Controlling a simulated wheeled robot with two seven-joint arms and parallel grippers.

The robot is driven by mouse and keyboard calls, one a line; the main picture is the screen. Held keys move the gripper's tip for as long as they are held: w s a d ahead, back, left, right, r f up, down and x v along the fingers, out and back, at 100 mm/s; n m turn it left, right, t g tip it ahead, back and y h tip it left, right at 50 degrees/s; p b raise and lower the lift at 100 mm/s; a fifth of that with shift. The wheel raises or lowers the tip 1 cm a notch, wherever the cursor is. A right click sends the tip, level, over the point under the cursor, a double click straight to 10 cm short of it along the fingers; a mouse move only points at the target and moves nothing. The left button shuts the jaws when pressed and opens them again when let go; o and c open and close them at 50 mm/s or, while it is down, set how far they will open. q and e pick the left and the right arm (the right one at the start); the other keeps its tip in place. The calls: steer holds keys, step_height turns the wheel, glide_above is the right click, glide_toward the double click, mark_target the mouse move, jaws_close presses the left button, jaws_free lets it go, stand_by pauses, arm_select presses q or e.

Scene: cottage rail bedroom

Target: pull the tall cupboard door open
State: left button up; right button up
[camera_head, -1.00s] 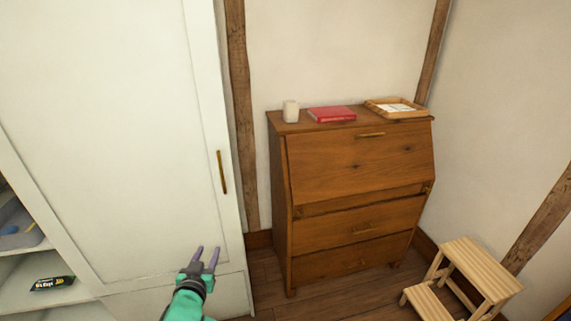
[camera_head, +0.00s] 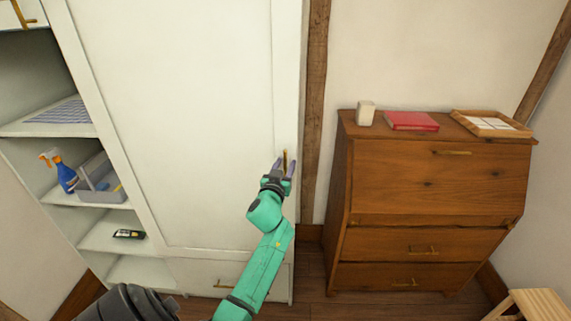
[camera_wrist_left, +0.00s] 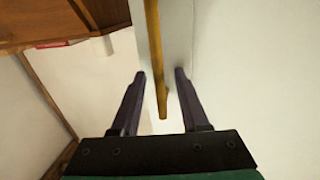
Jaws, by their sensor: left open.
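The tall cupboard door (camera_head: 180,120) is a white panel, and it looks shut in the head view. Its brass bar handle (camera_head: 285,160) is upright near the door's right edge. My left gripper (camera_head: 284,165) is open at the handle. In the left wrist view the handle (camera_wrist_left: 155,60) runs between the two dark fingers of the left gripper (camera_wrist_left: 160,75), with a gap on both sides. The fingers partly hide the handle in the head view. My right gripper is not in view.
Open shelves left of the door hold a blue spray bottle (camera_head: 66,175) and a grey caddy (camera_head: 100,182). A wooden bureau (camera_head: 425,210) stands to the right, with a red book (camera_head: 411,121) and a tray (camera_head: 490,125) on top. A step stool (camera_head: 527,306) is at the lower right.

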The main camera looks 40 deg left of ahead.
arm_select(q)
jaws_close()
stand_by(1.4)
